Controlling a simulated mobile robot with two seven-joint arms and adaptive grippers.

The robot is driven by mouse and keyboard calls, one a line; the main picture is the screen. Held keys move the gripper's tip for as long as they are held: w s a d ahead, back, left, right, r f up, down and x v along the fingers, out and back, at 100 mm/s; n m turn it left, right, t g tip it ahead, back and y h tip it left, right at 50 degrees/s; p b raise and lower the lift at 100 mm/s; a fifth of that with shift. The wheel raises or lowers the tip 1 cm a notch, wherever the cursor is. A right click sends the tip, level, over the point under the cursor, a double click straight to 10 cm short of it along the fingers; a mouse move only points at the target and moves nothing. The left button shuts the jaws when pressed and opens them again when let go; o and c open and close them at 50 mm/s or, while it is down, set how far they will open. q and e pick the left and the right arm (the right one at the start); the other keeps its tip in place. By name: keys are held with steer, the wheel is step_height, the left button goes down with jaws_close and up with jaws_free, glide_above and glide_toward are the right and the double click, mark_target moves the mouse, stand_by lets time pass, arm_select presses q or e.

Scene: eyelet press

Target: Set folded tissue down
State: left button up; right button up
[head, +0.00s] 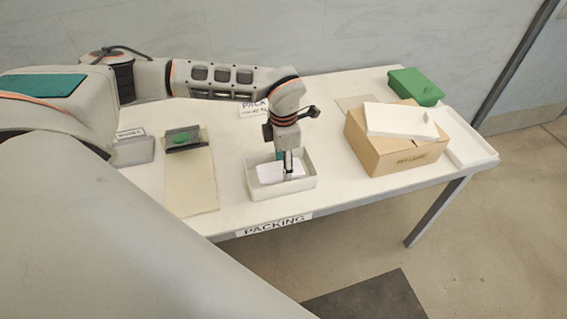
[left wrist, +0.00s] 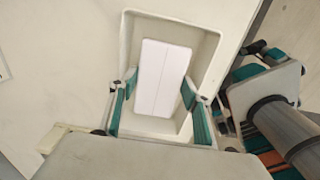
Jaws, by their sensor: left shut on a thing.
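The folded tissue (left wrist: 162,75) is a white rectangle with a crease down its middle. It lies within the outline of an open white box (head: 283,189), whose inner wall also shows in the left wrist view (left wrist: 205,48). My left gripper (head: 288,172) points down into the box. In the left wrist view its teal fingers (left wrist: 158,100) are shut on the tissue, one on each side. I cannot tell whether the tissue touches the box floor.
Left of the box are a beige mat (head: 192,190) and a dark fixture with a green top (head: 183,138). To the right stands a brown carton (head: 390,155) with a white slab (head: 400,121) on it. A green container (head: 415,86) is behind. The table front carries a PACKING label (head: 275,225).

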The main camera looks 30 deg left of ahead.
arm_select(q)
steer(key=shift+f, duration=0.3)
steer(key=o, duration=0.5)
steer(key=shift+r+p, duration=0.35)
steer(key=shift+r, duration=6.3)
